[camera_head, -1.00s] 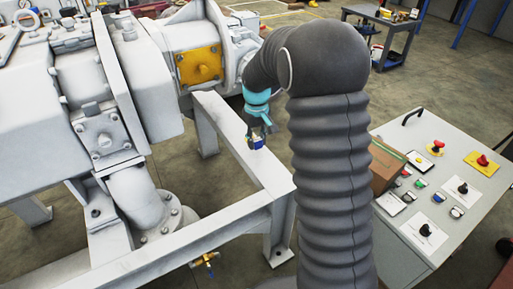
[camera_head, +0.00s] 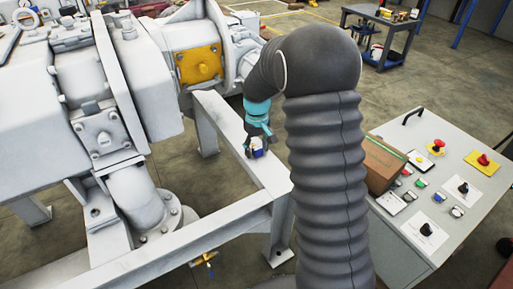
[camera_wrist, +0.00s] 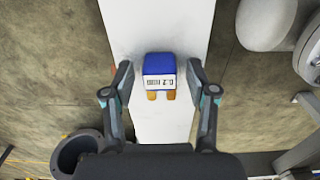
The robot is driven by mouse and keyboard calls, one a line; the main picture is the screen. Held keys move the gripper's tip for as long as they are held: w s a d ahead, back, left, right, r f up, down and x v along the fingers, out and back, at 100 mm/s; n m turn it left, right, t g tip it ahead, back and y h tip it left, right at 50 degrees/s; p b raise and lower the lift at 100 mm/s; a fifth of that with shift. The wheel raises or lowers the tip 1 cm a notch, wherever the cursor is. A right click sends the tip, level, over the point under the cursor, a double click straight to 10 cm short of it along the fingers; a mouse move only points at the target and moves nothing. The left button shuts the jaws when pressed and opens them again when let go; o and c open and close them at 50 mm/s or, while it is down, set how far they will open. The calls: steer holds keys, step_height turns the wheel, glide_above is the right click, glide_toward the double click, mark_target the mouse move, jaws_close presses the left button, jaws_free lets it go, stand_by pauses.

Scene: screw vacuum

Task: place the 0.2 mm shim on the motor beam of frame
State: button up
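The 0.2 mm shim (camera_wrist: 158,65) is a small block with a blue top, a white "0.2 mm" label and two orange-brown prongs. In the wrist view it lies over the white motor beam (camera_wrist: 168,20) of the frame and looks to be resting on it. The shim (camera_head: 257,153) shows small in the head view, at the beam (camera_head: 226,117). My gripper (camera_wrist: 160,70) is open, one finger on each side of the shim, with a visible gap on both sides. In the head view my gripper (camera_head: 256,146) is low at the beam; exact contact is too small to tell.
The big white pump (camera_head: 60,90) with a yellow plate (camera_head: 200,65) stands left of the beam. A control desk (camera_head: 445,190) with buttons and a cardboard box (camera_head: 383,162) is at the right. A tool cart (camera_head: 385,25) stands at the back.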

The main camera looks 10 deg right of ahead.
mark_target(257, 147)
step_height(257, 147, up, 11)
steer(key=s+r+t, duration=0.1)
steer(key=s+r, duration=0.7)
steer(key=s+r+m+t, duration=0.1)
steer(key=s+m+t, duration=0.2)
steer(key=s, duration=2)
steer(key=shift+s+d+m+t+p, duration=0.15)
steer(key=shift+m+t+p, duration=0.25)
steer(key=shift+t, duration=0.4)
steer(key=shift+r, duration=0.1)
